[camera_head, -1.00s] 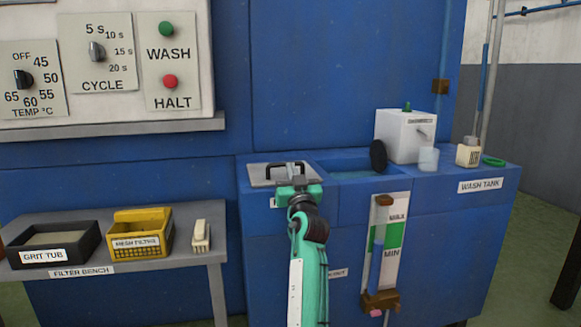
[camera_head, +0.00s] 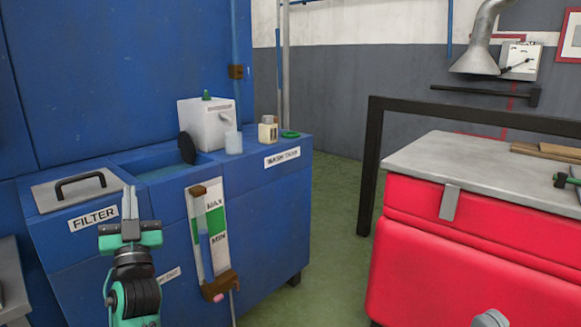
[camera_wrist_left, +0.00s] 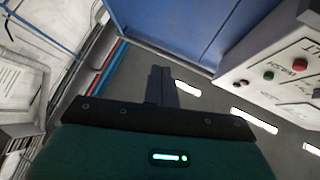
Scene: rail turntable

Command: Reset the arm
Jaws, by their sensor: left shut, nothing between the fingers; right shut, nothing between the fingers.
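My left gripper (camera_head: 129,192) stands in front of the filter lid (camera_head: 60,196) on the blue wash tank (camera_head: 262,205). Its thin grey fingers are together and point up, with nothing between them. In the picture it overlaps the tank's front edge, right of the FILTER label; I cannot tell the gap. In the left wrist view the dark fingers (camera_wrist_left: 161,82) are also together and empty, with a blue panel and part of the control panel (camera_wrist_left: 275,65) beyond.
A white container (camera_head: 207,124), a small cup (camera_head: 233,143) and a green ring (camera_head: 291,134) stand on the tank. A level gauge (camera_head: 208,235) is on its front. A red workbench (camera_head: 455,240) and black frame (camera_head: 368,180) stand right. Green floor (camera_head: 325,225) lies clear between.

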